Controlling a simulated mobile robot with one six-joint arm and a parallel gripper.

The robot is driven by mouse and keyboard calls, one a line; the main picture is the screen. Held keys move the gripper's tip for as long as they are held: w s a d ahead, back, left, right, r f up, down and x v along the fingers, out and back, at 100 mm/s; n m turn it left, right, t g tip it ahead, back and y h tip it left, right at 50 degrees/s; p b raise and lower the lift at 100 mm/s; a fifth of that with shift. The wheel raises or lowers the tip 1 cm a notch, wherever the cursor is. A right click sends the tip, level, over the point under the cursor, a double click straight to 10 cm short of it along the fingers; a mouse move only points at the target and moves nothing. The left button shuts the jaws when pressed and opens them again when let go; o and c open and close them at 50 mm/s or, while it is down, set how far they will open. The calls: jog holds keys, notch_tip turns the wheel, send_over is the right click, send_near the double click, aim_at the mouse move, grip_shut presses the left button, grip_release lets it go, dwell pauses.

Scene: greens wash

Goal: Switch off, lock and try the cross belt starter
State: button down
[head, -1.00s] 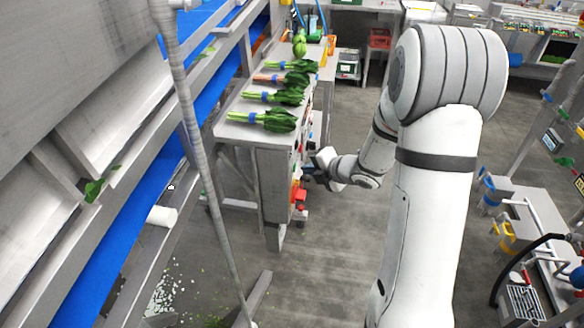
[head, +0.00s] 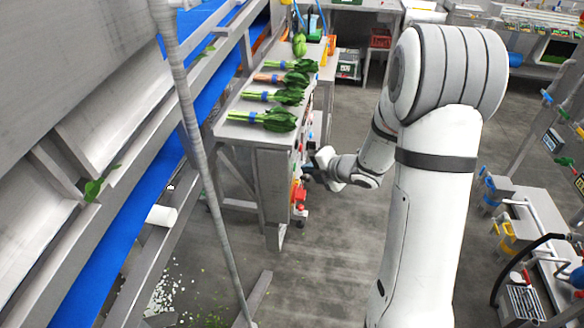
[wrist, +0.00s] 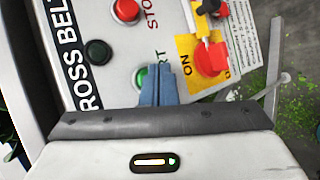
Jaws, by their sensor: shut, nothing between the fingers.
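The cross belt starter panel (wrist: 112,70) fills the left and middle of the wrist view, turned sideways. It carries a red stop button (wrist: 126,10), a dark round button (wrist: 98,52) and a green start button (wrist: 139,77), partly hidden by my fingers. A red switch handle (wrist: 210,58) sits on a yellow plate (wrist: 185,48), with "ON" lettered beside it. A black and red item (wrist: 211,8), cut off by the frame, is by the handle; I cannot tell whether it is a padlock. My gripper (wrist: 156,72) is shut and empty, its tips beside the green button; contact is unclear.
In the head view, my arm reaches to the end of a steel table (head: 262,137) bearing bunches of greens (head: 272,118). A blue belt (head: 130,218) runs along the left. Floor (head: 330,250) is open below the arm. A bench (head: 520,215) stands at the right.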

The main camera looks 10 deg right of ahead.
jog(key=shift+a, duration=0.35)
jog(key=shift+w+a+b, duration=0.1)
jog(key=shift+a+b, duration=0.3)
dwell(0.6)
dwell(0.3)
jog(key=shift+s+d, duration=0.25)
jog(key=shift+d, duration=0.6)
jog(key=shift+s+d+p, duration=0.1)
jog(key=shift+s+d, duration=0.15)
jog(key=shift+d, duration=0.55)
jog(key=shift+s+d+p, duration=0.15)
jog(key=shift+s+d, duration=0.15)
jog(key=shift+d, duration=0.45)
jog(key=shift+s+d+p, duration=0.1)
jog(key=shift+s+d, duration=0.15)
jog(key=shift+d, duration=0.55)
